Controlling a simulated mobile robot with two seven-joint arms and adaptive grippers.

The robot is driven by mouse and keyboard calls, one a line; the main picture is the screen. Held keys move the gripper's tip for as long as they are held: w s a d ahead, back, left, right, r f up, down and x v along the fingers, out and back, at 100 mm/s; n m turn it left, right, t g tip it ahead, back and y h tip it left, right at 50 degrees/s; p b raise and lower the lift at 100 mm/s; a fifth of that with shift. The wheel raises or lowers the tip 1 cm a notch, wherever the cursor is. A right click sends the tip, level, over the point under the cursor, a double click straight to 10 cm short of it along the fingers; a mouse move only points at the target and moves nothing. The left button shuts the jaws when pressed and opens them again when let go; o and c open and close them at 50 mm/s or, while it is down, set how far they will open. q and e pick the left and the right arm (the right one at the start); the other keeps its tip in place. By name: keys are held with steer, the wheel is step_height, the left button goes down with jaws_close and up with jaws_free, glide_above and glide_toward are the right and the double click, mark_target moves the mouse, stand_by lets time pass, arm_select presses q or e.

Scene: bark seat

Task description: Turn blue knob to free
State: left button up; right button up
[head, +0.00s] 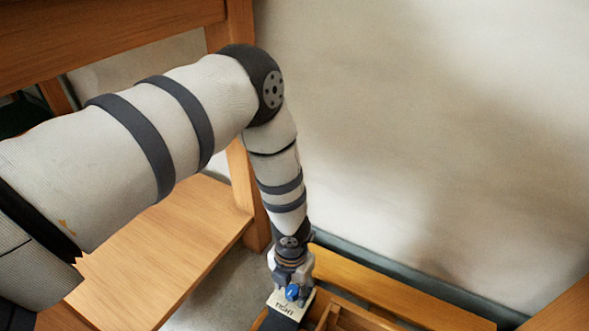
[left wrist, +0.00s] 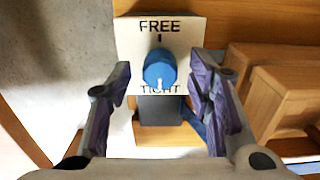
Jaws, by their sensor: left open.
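The blue knob (left wrist: 160,69) sits on a white plate (left wrist: 128,36) marked FREE above it and TIGHT below it in the left wrist view. A white mark on the knob is at its lower edge, on the TIGHT side. In the head view the knob (head: 292,292) and plate (head: 279,299) show small at the bottom. My left gripper (left wrist: 163,82) is open, with one finger on each side of the knob and gaps between fingers and knob. In the head view the left gripper (head: 290,285) is over the plate. My right gripper is not in view.
A wooden bench-like surface (head: 165,250) lies left of the plate, and a wooden beam (head: 400,290) runs to its right along the wall. Wooden blocks (left wrist: 285,95) stand right of the gripper in the left wrist view. Grey floor (left wrist: 50,60) shows at left.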

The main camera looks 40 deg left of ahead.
arm_select(q)
steer(key=shift+f, duration=0.25)
jaws_close()
